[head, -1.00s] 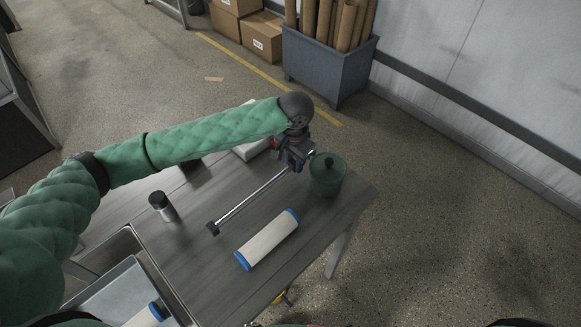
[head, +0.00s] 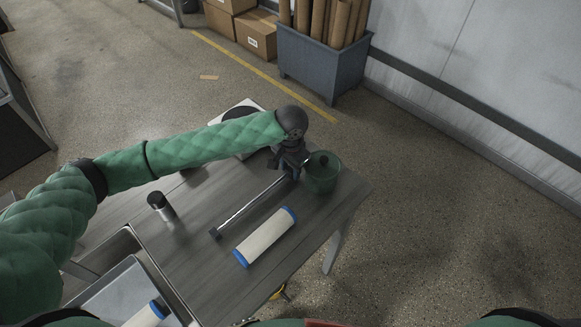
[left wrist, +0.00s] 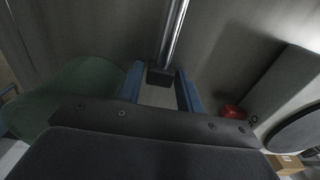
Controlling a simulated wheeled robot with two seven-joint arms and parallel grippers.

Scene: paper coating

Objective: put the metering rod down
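The metering rod (head: 245,208) is a thin shiny bar with dark end blocks. It lies at a slant over the grey table, low at its surface; I cannot tell if it touches all along. My left gripper (head: 288,172) is at the rod's far end. In the left wrist view the rod (left wrist: 174,30) runs away from me, and its dark end block (left wrist: 160,77) fills the space between the blue fingertips of my left gripper (left wrist: 160,80). The fingers appear shut on that block. My right gripper is not in view.
A green lidded jar (head: 322,178) stands just right of my left gripper. A white roll with blue ends (head: 265,238) lies beside the rod. A dark-capped bottle (head: 161,206) stands to the left. A white device with a dark disc (head: 243,106) is behind my arm. A sink tray (head: 125,290) is front left.

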